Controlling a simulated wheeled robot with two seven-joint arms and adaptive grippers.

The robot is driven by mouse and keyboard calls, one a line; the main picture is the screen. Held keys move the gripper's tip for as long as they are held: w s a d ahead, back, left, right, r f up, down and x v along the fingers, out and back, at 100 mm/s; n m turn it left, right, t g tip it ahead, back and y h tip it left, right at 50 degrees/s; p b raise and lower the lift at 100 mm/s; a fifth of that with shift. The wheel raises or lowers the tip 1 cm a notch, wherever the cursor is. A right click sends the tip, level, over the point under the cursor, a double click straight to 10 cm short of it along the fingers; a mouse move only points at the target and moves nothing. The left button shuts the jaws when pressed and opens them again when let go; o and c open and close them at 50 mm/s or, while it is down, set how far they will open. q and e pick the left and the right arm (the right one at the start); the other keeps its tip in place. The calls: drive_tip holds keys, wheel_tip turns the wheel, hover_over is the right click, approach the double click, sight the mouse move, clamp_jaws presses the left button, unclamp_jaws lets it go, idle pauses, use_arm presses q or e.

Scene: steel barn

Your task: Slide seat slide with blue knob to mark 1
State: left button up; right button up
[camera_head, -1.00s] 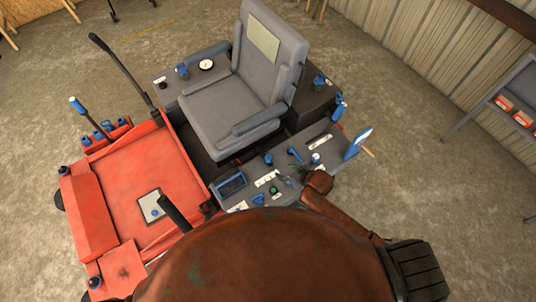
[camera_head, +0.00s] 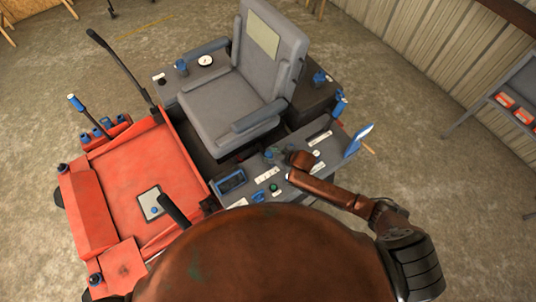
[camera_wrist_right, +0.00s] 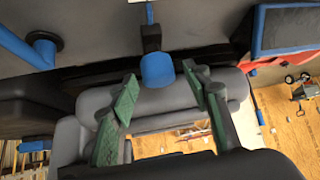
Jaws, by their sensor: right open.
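The blue knob (camera_wrist_right: 157,70) sits on a short dark stem at the console edge beside the seat in the right wrist view. It appears between the two green fingers of my right gripper (camera_wrist_right: 165,88), near their tips. The fingers are open, with a gap on each side of the knob; I cannot tell how deep it lies between them. In the head view my right gripper (camera_head: 284,157) is over the console (camera_head: 245,197) and partly covers its controls. Mark 1 cannot be read. My left gripper is not in view.
A blue lever (camera_wrist_right: 32,52) stands left of the knob and a blue-framed display (camera_wrist_right: 288,28) right of it in the wrist view. The grey seat (camera_head: 232,105) is close behind the console. A blue paddle (camera_head: 359,140) rises at the console's right end.

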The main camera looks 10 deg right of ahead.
drive_tip(key=shift+w+a+f, duration=0.15)
drive_tip(key=shift+w+f, duration=0.1)
drive_tip(key=shift+c, duration=0.4)
clamp_jaws()
